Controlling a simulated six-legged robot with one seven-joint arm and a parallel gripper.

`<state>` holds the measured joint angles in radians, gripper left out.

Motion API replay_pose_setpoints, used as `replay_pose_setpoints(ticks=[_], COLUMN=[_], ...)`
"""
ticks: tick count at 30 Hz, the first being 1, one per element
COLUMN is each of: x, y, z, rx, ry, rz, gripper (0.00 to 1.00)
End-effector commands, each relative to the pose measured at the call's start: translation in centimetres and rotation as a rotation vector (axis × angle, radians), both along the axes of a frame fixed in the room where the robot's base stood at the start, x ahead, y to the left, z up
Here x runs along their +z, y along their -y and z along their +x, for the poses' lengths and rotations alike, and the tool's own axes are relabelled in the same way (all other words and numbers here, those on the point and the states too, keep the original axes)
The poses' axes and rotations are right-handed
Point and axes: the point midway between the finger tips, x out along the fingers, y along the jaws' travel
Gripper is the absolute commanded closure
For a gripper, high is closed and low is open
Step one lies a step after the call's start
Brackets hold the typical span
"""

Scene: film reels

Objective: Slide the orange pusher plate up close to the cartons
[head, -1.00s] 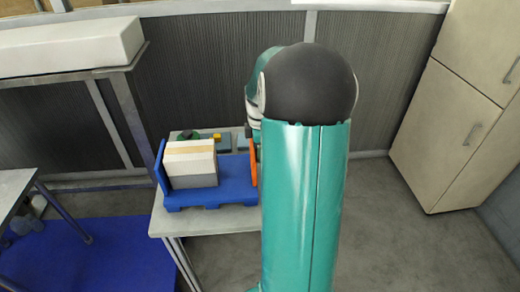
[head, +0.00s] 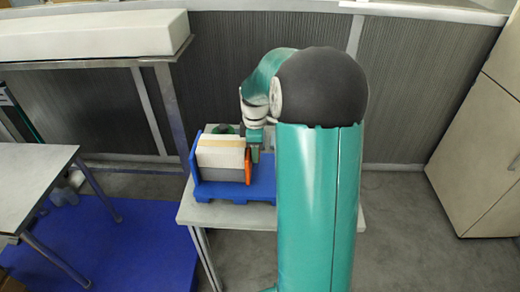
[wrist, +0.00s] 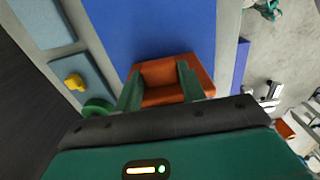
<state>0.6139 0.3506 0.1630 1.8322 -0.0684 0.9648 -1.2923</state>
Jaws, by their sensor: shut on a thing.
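The cartons (head: 220,152), pale on top with a tan stripe and grey below, stand on the blue base (head: 264,190) against its left wall. The orange pusher plate (head: 249,166) stands upright at the cartons' right side. It looks very close to them; I cannot tell whether it touches. The cartons are not visible there.
The base sits on a small pale table (head: 240,215). A yellow knob (wrist: 73,82) and a green round part (wrist: 97,107) lie beside the base. Bare blue surface (wrist: 150,25) lies on the plate's side away from the cartons. A grey table (head: 35,175) stands left.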

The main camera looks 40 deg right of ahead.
Motion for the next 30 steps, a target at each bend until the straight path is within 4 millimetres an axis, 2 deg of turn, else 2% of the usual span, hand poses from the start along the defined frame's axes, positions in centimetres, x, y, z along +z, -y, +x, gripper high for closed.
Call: replay_pose_setpoints(ticks=[1, 4, 13, 17, 20, 30], x=[0.1, 0.1, 0.1, 1.1, 2.6, 10.0], y=[0.0, 0.0, 0.0, 0.1, 0.0, 0.0], z=[0.1, 0.1, 0.0, 0.0, 0.0, 0.1], rx=[0.0, 0.0, 0.0, 0.0, 0.0, 0.0], ry=[0.004, 0.004, 0.002, 0.003, 0.004, 0.005], rz=[0.0, 0.0, -0.001, -0.001, -0.002, -0.002], gripper=[0.58, 0.39, 0.38, 0.38, 0.38, 0.38])
